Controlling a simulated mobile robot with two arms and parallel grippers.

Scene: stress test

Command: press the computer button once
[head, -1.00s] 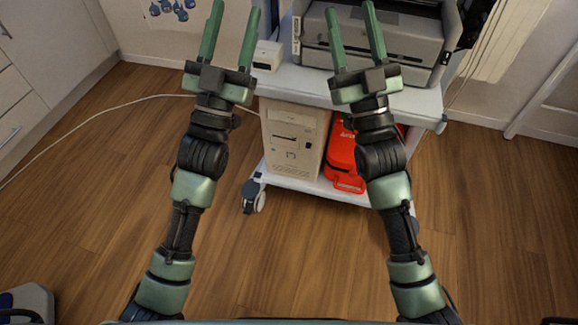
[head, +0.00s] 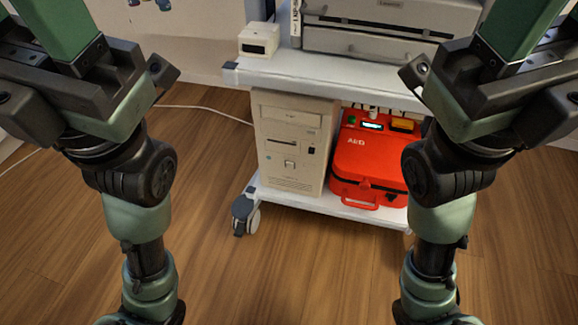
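The beige computer tower (head: 285,185) stands upright on the lower shelf of a white cart, its front facing me. Its front shows drive slots, a small square (head: 289,164) low in the middle and a small dark spot (head: 311,150) at right; I cannot tell which is the button. My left gripper (head: 75,85) is at the upper left, apart from the tower. My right gripper (head: 490,85) is at the upper right, also apart from it.
A red AED case (head: 365,160) stands right beside the tower. The cart's top shelf (head: 290,75) overhangs both and carries a printer (head: 375,40) and a small white box (head: 259,40). A caster (head: 244,213) is at the front left. The wood floor in front is clear.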

